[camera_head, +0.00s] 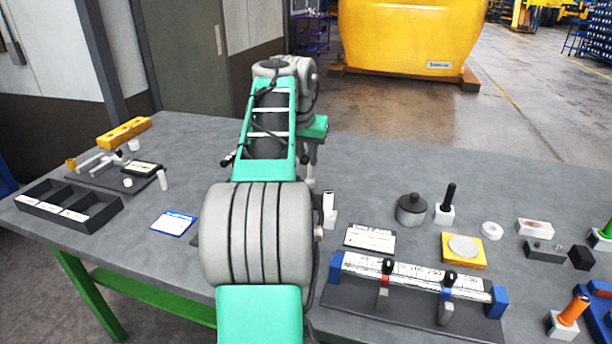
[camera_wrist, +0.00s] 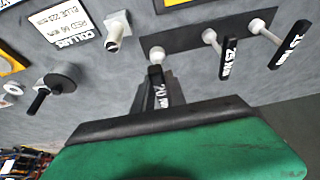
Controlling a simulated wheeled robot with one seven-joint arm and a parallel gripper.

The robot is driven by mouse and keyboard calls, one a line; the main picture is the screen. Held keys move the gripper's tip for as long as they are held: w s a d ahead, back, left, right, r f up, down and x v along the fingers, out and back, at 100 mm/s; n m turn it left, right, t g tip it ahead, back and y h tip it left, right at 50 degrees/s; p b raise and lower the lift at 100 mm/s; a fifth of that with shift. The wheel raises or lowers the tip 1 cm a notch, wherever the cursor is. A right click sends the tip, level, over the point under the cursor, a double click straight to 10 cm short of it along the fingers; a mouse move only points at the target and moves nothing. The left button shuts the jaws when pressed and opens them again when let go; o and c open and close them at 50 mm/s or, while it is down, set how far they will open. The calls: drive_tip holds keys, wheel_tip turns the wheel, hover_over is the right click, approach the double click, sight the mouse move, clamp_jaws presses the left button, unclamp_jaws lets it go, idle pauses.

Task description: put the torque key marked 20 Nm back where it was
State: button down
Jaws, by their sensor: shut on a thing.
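The torque key marked 20 Nm (camera_wrist: 159,97) has a black handle with a white label and a white round end. My gripper (camera_wrist: 161,86) is shut on its handle in the wrist view. The white end shows over the left end of a dark strip (camera_wrist: 185,36); I cannot tell whether it is seated there or just above. Keys marked 25 Nm (camera_wrist: 228,62) and 15 Nm (camera_wrist: 290,46) stand along the same strip, to the right.
A white post (camera_wrist: 116,37) and a collars card (camera_wrist: 75,18) lie left of the strip. The same card (camera_head: 370,239) is right of my arm, behind a scale fixture (camera_head: 410,310). A dark pot (camera_head: 411,209) stands further right. A compartment tray (camera_head: 100,213) is at left.

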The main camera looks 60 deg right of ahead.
sight(310, 169)
drive_tip(key=x, duration=0.4)
drive_tip(key=w+x, duration=0.1)
drive_tip(key=x, duration=0.1)
drive_tip(key=shift+d+f, duration=0.15)
drive_tip(key=shift+f, duration=0.1)
drive_tip(key=shift+f+b, duration=0.3)
drive_tip(key=shift+f, duration=0.05)
drive_tip(key=c, duration=1.4)
unclamp_jaws()
drive_tip(key=shift+o, duration=0.2)
